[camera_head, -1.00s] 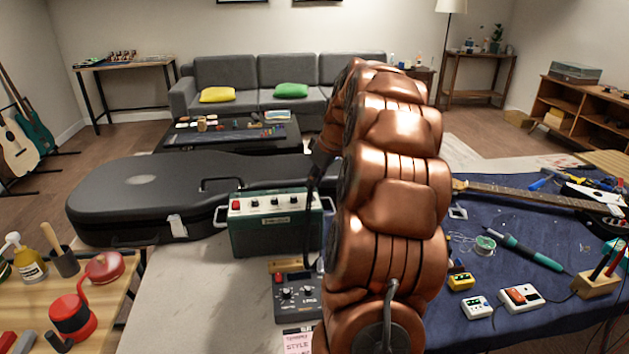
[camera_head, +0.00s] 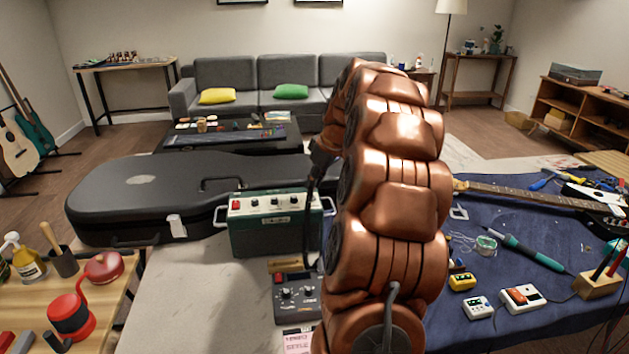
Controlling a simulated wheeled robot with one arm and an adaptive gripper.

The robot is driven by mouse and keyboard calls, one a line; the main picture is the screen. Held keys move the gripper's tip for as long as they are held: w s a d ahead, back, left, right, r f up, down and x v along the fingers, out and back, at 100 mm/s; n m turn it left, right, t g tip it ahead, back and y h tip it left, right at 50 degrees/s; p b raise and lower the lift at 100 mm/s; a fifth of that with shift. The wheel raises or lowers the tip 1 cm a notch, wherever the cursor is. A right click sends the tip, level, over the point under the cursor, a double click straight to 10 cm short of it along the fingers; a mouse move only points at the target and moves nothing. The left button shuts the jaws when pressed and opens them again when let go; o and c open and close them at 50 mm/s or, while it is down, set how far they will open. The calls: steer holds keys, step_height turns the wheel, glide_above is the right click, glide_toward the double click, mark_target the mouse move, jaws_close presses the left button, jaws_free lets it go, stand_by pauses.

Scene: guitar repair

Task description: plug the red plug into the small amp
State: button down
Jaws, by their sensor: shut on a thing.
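The small amp (camera_head: 268,238) is a green box with a pale control panel, several knobs and a red part at its left end. It stands upright on the pale bench top in front of the guitar case. My gripper (camera_head: 309,235) is a dark, narrow shape pointing down beside the amp's right end, mostly hidden by my copper-coloured arm. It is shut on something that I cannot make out. The red plug does not show; my arm hides the area around the fingertips. I cannot tell whether anything touches the amp.
A black guitar case (camera_head: 150,190) lies behind the amp. A dark pedal with knobs (camera_head: 296,293) lies in front of it. The blue mat (camera_head: 480,240) on the right holds a guitar neck, tools and small boxes. The bench left of the pedal is clear (camera_head: 200,300).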

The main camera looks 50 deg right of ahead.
steer(key=shift+f+b, duration=0.65)
steer(key=shift+f, duration=0.45)
stand_by(0.3)
steer(key=c, duration=1.1)
jaws_free()
steer(key=o, duration=0.4)
steer(key=shift+r, duration=0.15)
steer(key=shift+r+p, duration=1.1)
steer(key=shift+r, duration=2.8)
